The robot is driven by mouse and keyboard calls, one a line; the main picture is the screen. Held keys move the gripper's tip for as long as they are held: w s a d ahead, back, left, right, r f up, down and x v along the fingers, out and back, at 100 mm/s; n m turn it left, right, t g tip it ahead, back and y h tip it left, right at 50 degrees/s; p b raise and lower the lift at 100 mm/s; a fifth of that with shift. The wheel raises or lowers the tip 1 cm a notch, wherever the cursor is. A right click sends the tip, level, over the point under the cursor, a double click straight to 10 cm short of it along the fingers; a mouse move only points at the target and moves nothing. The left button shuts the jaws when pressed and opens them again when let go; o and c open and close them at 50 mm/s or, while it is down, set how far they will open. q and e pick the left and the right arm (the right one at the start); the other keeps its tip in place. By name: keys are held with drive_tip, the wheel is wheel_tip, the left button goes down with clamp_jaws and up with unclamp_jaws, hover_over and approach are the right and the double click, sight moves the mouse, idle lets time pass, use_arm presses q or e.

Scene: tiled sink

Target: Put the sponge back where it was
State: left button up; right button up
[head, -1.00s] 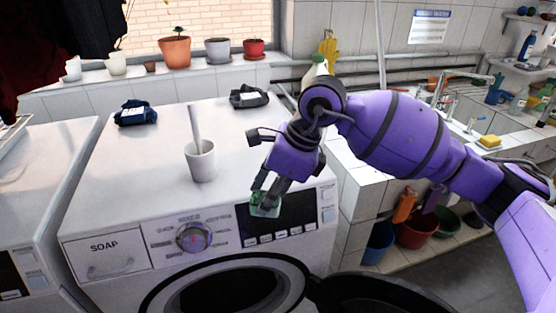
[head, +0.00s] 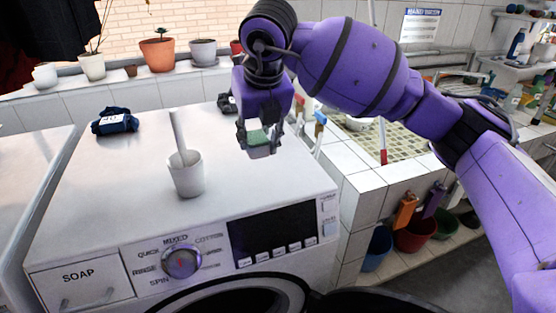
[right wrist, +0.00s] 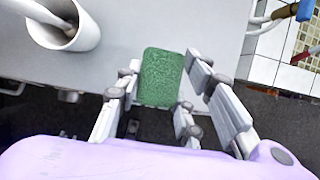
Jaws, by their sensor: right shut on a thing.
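My right gripper (head: 260,138) is shut on the sponge (head: 261,150), above the right part of the washing machine's white top (head: 110,190). The sponge has a green face and a pale layer, seen small below the fingers. In the right wrist view the sponge (right wrist: 162,77) shows its rough green face between the fingers of the gripper (right wrist: 165,85). My left gripper is not in view.
A white cup (head: 186,176) with a handle sticking out stands left of the gripper. A dark blue bundle (head: 115,121) lies farther back. Right of the machine is a tiled sink (head: 405,140), with brushes near its left edge. Flower pots line the windowsill.

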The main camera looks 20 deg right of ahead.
drive_tip(key=w+d+f, duration=0.1)
drive_tip(key=d+f, duration=0.1)
drive_tip(key=w+d+f, duration=0.1)
drive_tip(key=d+f, duration=0.1)
drive_tip(key=w+d+f, duration=0.1)
drive_tip(key=w+f, duration=0.1)
drive_tip(key=shift+d+f, duration=0.35)
drive_tip(key=shift+d, duration=0.05)
drive_tip(key=shift+d+f, duration=0.15)
drive_tip(key=shift+f, duration=1.5)
drive_tip(key=shift+f, duration=0.15)
drive_tip(key=o, duration=1)
drive_tip(key=shift+r, duration=0.3)
drive_tip(key=v, duration=1.1)
drive_tip(key=shift+s+r, duration=0.2)
drive_tip(key=shift+r, duration=0.15)
